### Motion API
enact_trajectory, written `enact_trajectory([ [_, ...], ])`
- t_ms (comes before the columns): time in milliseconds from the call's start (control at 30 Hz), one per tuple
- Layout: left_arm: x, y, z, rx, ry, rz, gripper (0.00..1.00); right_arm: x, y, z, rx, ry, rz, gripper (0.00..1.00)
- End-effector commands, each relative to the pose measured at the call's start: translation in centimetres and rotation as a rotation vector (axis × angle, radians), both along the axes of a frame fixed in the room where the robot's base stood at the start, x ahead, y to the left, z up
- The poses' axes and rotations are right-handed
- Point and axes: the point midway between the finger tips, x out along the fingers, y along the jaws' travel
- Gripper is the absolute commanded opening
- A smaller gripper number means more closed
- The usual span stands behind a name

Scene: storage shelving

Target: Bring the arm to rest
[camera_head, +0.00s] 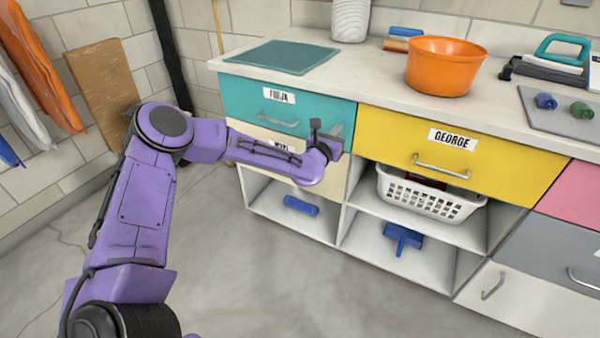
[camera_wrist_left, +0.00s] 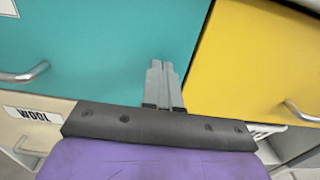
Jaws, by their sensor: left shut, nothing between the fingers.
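My left arm is purple and reaches from the lower left toward the cabinet in the head view. My left gripper (camera_head: 336,130) is in front of the right end of the teal drawer (camera_head: 240,100), beside the yellow drawer (camera_head: 460,150). In the left wrist view its two grey fingers (camera_wrist_left: 161,68) are together with nothing between them. They point at the teal drawer front (camera_wrist_left: 110,40), near the gap to the yellow drawer (camera_wrist_left: 250,60). Whether the fingertips touch the front I cannot tell. My right gripper is in neither view.
The counter holds an orange pot (camera_head: 443,68), a teal mat (camera_head: 283,57) and an iron (camera_head: 560,62). Below are a white basket (camera_head: 425,200), a blue roller (camera_head: 300,205) and a blue object (camera_head: 402,238) on open shelves. The floor (camera_head: 260,285) in front is clear.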

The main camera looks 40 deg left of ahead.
Motion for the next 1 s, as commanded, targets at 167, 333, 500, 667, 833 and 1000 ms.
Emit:
enact_trajectory([
  [167, -4.2, -1.6, -0.2, -0.005, 0.007, -0.016, 0.00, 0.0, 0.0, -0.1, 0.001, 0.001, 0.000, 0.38],
  [333, -8.5, -1.8, -0.4, -0.004, 0.010, -0.014, 0.00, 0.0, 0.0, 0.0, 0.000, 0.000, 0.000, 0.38],
  [500, -10.8, -2.0, -0.5, 0.000, 0.011, -0.012, 0.00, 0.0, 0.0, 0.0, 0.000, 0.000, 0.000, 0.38],
  [667, -11.1, -2.1, -0.5, 0.002, 0.010, -0.013, 0.00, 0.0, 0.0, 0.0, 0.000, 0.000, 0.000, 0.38],
  [833, -11.1, -2.1, -0.5, 0.087, 0.021, -0.016, 0.00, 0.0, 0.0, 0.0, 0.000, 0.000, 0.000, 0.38],
  [1000, -12.6, -3.0, -3.9, 0.571, 0.201, -0.046, 0.00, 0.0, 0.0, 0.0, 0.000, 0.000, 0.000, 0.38],
])
